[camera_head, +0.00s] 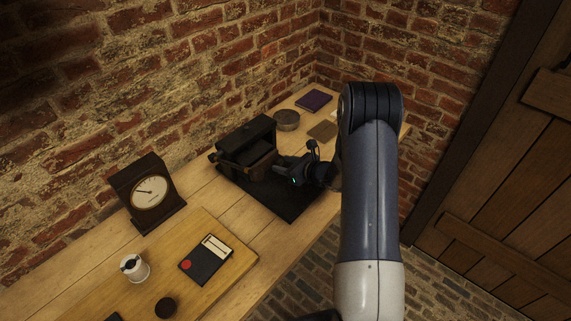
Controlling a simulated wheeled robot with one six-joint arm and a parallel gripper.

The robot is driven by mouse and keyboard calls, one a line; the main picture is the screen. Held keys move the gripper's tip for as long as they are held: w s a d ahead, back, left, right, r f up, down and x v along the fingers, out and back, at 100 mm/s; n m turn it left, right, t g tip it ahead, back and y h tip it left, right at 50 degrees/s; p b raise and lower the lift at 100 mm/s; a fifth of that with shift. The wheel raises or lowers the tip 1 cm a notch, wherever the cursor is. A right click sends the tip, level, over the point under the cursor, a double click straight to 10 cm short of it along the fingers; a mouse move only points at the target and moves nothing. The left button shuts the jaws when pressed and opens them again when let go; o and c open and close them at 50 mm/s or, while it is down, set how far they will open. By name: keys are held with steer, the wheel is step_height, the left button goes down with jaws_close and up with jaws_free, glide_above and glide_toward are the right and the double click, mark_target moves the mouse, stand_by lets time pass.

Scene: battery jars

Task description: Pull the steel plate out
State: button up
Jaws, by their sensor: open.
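A dark box-like apparatus (246,148) with a raised black top part stands on a black mat (287,205) on the bench. I cannot make out a separate steel plate; it may be inside the apparatus or hidden by its dark parts. My gripper (281,172) is at the right side of the apparatus, low over the mat, and reaches toward it from the right. It is open. The view is too small to tell whether its fingertips touch the apparatus or have anything between them.
A dial instrument (151,193) stands left on the wooden bench (195,203). A yellowish board (190,247) carries a white pot (135,269), a black card-like item (206,260) and a dark disc (166,308). A round tin (287,120) and purple book (314,100) lie behind.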

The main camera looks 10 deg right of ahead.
steer(key=shift+c, duration=0.6)
jaws_close()
steer(key=shift+d, duration=0.1)
steer(key=s+d+b, duration=0.1)
steer(key=s+d, duration=0.2)
steer(key=s, duration=0.1)
steer(key=s+d+b, duration=0.2)
steer(key=s+d, duration=0.1)
steer(key=s, duration=0.2)
steer(key=s+d+b, duration=0.2)
steer(key=s+d, duration=0.2)
steer(key=s, duration=0.1)
steer(key=shift+c, duration=1.3)
jaws_free()
steer(key=shift+o, duration=0.6)
steer(key=shift+s+d, duration=0.15)
steer(key=shift+s, duration=0.05)
steer(key=shift+o, duration=1.3)
steer(key=shift+w, duration=0.1)
